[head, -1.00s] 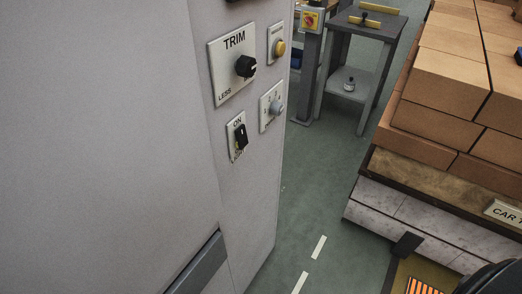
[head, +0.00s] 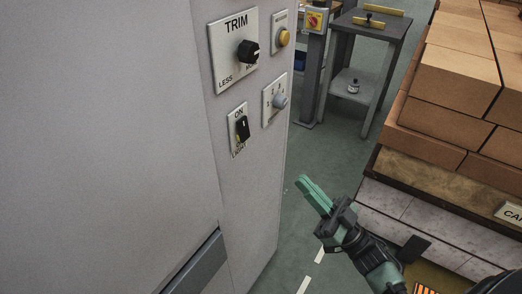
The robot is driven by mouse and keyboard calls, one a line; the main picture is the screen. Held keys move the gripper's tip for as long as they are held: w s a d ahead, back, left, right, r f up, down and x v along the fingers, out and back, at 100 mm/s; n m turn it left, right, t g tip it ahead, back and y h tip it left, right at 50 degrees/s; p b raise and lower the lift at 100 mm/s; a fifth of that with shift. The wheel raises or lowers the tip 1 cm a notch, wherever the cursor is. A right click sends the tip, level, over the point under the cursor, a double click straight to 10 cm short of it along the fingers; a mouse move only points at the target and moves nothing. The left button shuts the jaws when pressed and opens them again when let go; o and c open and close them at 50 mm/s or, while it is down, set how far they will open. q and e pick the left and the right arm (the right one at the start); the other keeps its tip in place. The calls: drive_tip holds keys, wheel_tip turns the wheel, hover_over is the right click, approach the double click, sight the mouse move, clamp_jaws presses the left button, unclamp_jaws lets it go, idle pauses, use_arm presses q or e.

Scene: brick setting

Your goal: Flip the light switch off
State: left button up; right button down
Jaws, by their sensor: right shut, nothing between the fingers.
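The light switch (head: 242,128) is a black rocker on a pale plate on the side face of a grey cabinet. The plate reads ON at the top and LIGHT at the bottom. My right gripper (head: 301,182) has green fingers, which are shut and empty. It is to the right of and below the switch in the picture, apart from it, and points up and left toward the cabinet. My left gripper is not in view.
Above the switch are a TRIM knob (head: 248,51), a grey knob (head: 280,101) and a yellow button (head: 284,38). Stacked bricks (head: 455,90) stand at the right. A grey stand (head: 362,40) is behind. Open floor lies between.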

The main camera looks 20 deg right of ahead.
sight(248, 134)
drive_tip(key=shift+s+a+r+n+y, duration=0.15)
drive_tip(key=shift+s+r+n+y, duration=0.15)
drive_tip(key=shift+r+y, duration=0.2)
drive_tip(key=shift+w, duration=0.1)
drive_tip(key=x, duration=0.4)
drive_tip(key=f+p+x, duration=0.1)
drive_tip(key=x, duration=0.2)
drive_tip(key=w+a+f+x, duration=0.1)
drive_tip(key=x, duration=0.3)
drive_tip(key=shift+w+a+r+p, duration=0.15)
drive_tip(key=shift+w+r+p, duration=0.05)
drive_tip(key=shift+w+p, duration=0.15)
drive_tip(key=shift+w+a, duration=0.4)
drive_tip(key=shift+w, duration=0.05)
